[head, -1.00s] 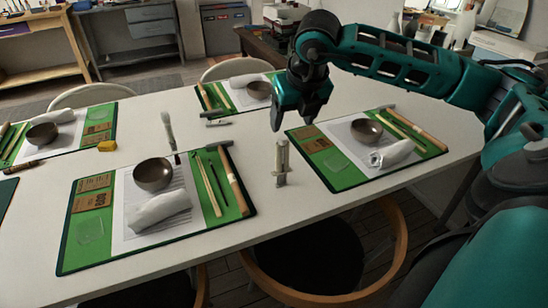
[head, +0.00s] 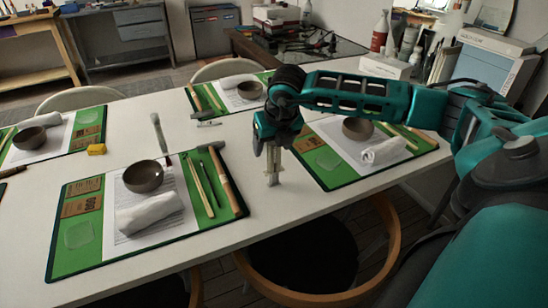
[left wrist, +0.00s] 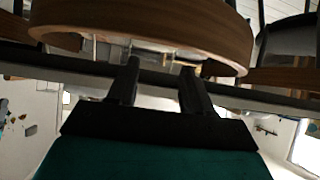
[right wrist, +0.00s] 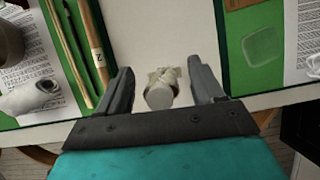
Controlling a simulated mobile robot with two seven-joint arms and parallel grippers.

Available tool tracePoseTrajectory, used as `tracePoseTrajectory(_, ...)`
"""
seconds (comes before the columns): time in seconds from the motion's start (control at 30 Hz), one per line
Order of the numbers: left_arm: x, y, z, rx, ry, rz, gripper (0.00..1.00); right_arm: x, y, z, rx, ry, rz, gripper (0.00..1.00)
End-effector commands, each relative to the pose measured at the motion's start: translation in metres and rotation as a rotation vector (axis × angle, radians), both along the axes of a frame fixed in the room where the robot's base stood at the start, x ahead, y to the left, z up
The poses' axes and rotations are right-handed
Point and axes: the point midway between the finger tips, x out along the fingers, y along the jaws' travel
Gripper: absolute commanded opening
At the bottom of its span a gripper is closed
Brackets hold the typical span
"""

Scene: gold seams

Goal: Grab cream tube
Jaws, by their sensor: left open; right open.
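The cream tube (head: 272,166) stands upright on the white table between two green mats, near the front edge. In the right wrist view the cream tube (right wrist: 160,90) shows from above, between my open fingers. My right gripper (head: 266,150) is above and around the upper part of the tube, partly hiding it in the head view; its fingers (right wrist: 160,88) are open, one on each side, with gaps to the tube. My left gripper (left wrist: 160,80) is open and empty, under the table by a wooden chair ring; it does not show in the head view.
A green mat (head: 85,262) with a bowl (head: 143,176), a rolled cloth (head: 150,212) and wooden tools lies left of the tube. Another green mat (head: 340,181) lies to its right. A chair (head: 385,255) is at the front edge.

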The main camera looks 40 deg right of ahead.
Motion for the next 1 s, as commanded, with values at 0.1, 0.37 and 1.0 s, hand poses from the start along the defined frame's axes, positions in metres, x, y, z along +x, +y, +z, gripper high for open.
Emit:
tracePoseTrajectory(0.1, 0.0002, 0.0002, 0.0002, 0.000, 0.000, 0.000, 0.50, -0.0002, 0.0000, 0.0001, 0.000, 0.000, 0.000, 0.64)
tracePoseTrajectory(0.37, 0.0004, 0.0004, 0.0003, 0.000, -0.001, 0.001, 0.50, -0.0003, -0.0001, 0.0003, -0.001, 0.000, 0.000, 0.39)
tracePoseTrajectory(1.0, 0.0006, 0.0010, 0.0007, 0.000, -0.003, 0.002, 0.50, 0.0000, -0.0003, 0.0047, -0.001, -0.001, 0.000, 0.10)
